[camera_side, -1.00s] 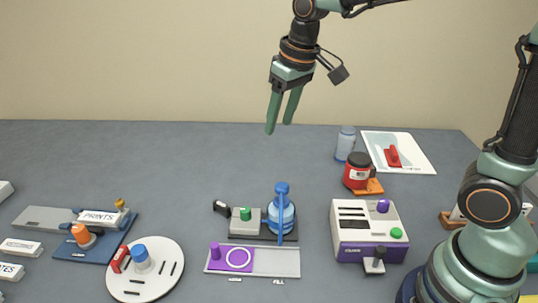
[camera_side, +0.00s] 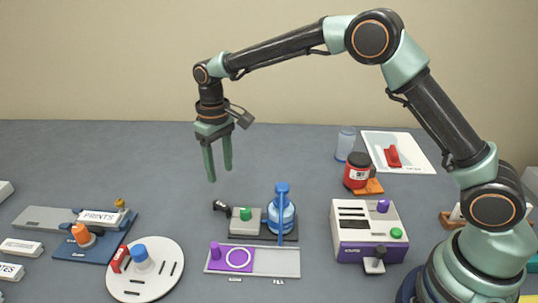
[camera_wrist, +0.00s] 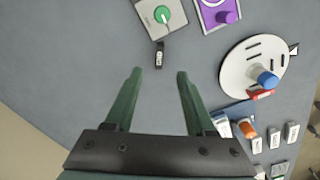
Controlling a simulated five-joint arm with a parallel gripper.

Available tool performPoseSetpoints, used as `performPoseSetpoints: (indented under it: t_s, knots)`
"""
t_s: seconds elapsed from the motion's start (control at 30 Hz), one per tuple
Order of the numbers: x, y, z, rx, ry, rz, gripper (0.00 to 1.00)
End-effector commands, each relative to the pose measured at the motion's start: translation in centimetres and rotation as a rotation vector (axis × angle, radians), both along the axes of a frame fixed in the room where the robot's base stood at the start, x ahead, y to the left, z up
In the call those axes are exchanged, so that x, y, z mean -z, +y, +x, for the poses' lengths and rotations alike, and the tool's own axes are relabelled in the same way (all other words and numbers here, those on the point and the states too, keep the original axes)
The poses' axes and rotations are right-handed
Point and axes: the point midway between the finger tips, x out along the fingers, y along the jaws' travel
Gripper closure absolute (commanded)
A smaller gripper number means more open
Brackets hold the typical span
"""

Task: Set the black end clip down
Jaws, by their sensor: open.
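A small black clip (camera_side: 221,207), which I take to be the black end clip, is at the left of a grey box with a green knob (camera_side: 245,214). In the wrist view the black clip (camera_wrist: 159,55) has a pale label and sits just off the edge of the grey box (camera_wrist: 142,14). I cannot tell if they touch. My gripper (camera_side: 219,175) is open and empty, pointing down in the air above and behind the clip. In the wrist view the clip shows just beyond the gap between my fingertips (camera_wrist: 159,73).
In front lies a grey strip with a purple plate (camera_side: 232,259). A white disc (camera_side: 145,283) and a blue board (camera_side: 75,252) are to the left; a white-purple machine (camera_side: 352,235) is right.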

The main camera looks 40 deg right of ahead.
Motion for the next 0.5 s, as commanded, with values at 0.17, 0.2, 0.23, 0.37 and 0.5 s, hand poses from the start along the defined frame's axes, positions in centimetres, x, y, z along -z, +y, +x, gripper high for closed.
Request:
performPoseSetpoints:
  t_s: [0.17, 0.2, 0.23, 0.37, 0.5]
  knots:
    - [0.0, 0.0, 0.0, 0.000, 0.001, 0.000, 0.45]
    - [0.0, 0.0, 0.0, 0.000, 0.001, 0.000, 0.45]
    - [0.0, 0.0, 0.0, 0.000, 0.000, 0.000, 0.45]
    - [0.2, 0.0, 0.0, 0.000, 0.001, 0.000, 0.45]
    - [1.3, 0.0, 0.0, 0.000, 0.002, 0.000, 0.45]
